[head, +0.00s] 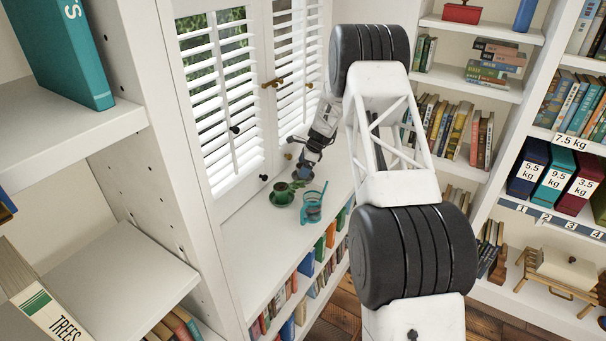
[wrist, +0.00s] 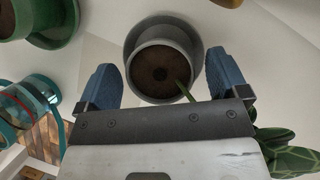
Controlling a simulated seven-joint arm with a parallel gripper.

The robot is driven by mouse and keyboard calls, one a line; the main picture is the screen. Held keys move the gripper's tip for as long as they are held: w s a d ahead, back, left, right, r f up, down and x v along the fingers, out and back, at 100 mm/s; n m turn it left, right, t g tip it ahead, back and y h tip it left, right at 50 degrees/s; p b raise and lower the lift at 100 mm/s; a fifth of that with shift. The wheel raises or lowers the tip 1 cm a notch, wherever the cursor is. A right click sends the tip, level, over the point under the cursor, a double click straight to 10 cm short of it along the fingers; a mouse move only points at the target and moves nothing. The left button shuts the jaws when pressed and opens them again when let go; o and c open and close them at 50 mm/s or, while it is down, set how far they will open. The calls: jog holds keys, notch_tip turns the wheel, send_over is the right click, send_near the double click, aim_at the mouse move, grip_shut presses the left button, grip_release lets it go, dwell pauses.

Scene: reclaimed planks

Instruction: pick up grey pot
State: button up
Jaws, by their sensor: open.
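The grey pot (wrist: 129,72) sits on a grey saucer (wrist: 160,20) in the wrist view, with dark soil inside and a thin green stem rising from it. In the head view the pot (head: 303,173) is small and partly hidden by my gripper, on the white shelf top near the shutters. My gripper (wrist: 161,82) is open, with one blue finger on each side of the pot and visible gaps between. In the head view my gripper (head: 308,157) reaches down over the pot. Green leaves (wrist: 288,150) show at lower right, partly hidden by the gripper body.
A green cup-like pot on a green saucer (head: 282,195) stands just left of the grey pot. A teal glass vessel (head: 312,207) stands in front. Shutters (head: 225,100) rise close behind. The shelf top (head: 245,262) is clear towards the front left.

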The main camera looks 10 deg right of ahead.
jog(key=c, duration=1.3)
jog(key=shift+o, duration=0.2)
notch_tip(320, 180, up, 10)
jog(key=shift+r, duration=0.25)
dwell(0.5)
jog(key=shift+r, duration=1.25)
jog(key=m+t+h, duration=0.1)
jog(key=m+t, duration=0.1)
jog(key=m, duration=0.4)
send_near(300, 165)
jog(key=x, duration=0.5)
jog(key=shift+s+a+f, duration=0.1)
jog(key=shift+a, duration=0.05)
